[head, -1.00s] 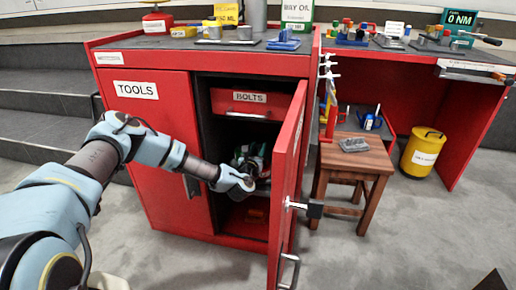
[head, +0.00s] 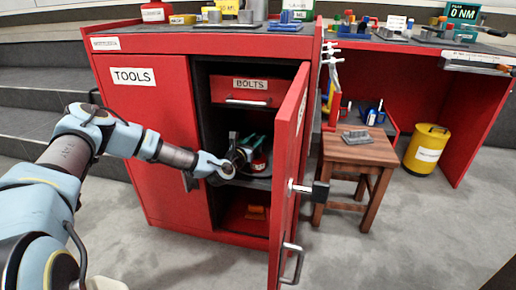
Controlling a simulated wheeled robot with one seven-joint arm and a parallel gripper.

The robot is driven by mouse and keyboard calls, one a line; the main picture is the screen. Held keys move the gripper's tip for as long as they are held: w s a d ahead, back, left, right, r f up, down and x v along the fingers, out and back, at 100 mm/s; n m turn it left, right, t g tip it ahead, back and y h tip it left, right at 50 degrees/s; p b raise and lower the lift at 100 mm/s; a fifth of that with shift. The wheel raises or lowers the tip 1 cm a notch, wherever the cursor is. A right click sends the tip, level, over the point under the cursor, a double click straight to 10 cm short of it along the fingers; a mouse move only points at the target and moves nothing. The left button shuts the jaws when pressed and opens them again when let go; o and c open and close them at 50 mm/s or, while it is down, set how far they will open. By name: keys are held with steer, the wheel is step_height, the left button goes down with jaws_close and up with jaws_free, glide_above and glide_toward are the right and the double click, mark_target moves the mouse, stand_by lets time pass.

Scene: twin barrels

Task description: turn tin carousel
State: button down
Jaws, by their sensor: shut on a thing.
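The tin carousel sits on the middle shelf inside the open cabinet, below the drawer labelled BOLTS. My gripper and the door hide much of it. A red and white tin (head: 259,164) shows on its right side, next to dark and teal shapes that are too small to tell apart. My gripper (head: 243,154) reaches through the doorway at shelf height. It is shut at the carousel, but the exact part between its fingers is hard to make out.
The open red door (head: 290,170) stands close to the right of my gripper. The BOLTS drawer (head: 246,90) is just above it. The shut TOOLS door (head: 150,140) is at left. A wooden stool (head: 358,150) and a yellow bin (head: 425,150) stand at right.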

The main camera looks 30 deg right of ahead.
steer(key=shift+w+f+m+g+h+b, duration=0.15)
steer(key=shift+m+g+h+b, duration=0.15)
steer(key=shift+m+g+b, duration=0.35)
steer(key=shift+r+g+b, duration=0.2)
steer(key=shift+g+b, duration=0.35)
steer(key=c, duration=0.5)
jaws_free()
steer(key=shift+a, duration=0.1)
steer(key=p+v, duration=0.2)
steer(key=v, duration=0.8)
steer(key=shift+a+f, duration=0.15)
steer(key=shift+a, duration=0.2)
